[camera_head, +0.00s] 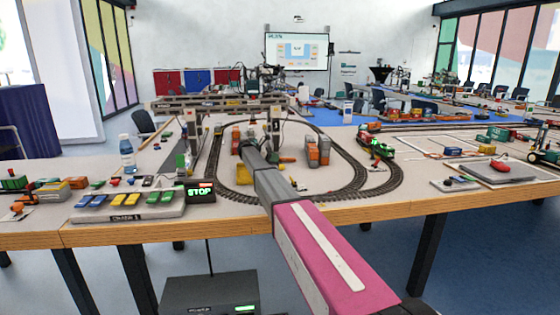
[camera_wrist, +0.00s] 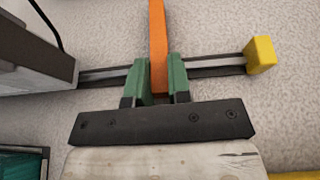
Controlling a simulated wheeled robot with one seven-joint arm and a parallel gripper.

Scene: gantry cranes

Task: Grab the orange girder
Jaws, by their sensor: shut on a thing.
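The orange girder (camera_wrist: 157,35) is a narrow orange bar running up from between the two green fingers of my gripper (camera_wrist: 159,72) in the wrist view. My gripper is shut on the girder near its lower end, with one finger on each side. In the head view my pink and grey arm reaches over the table's train layout. There my fingers and the girder cannot be made out clearly behind the arm.
In the wrist view a dark rail (camera_wrist: 217,71) crosses behind the fingers, with a yellow block (camera_wrist: 261,55) at its right end. In the head view a gantry crane (camera_head: 215,101), an oval track (camera_head: 372,193), a button panel (camera_head: 128,207) and a bottle (camera_head: 127,153) stand around my arm.

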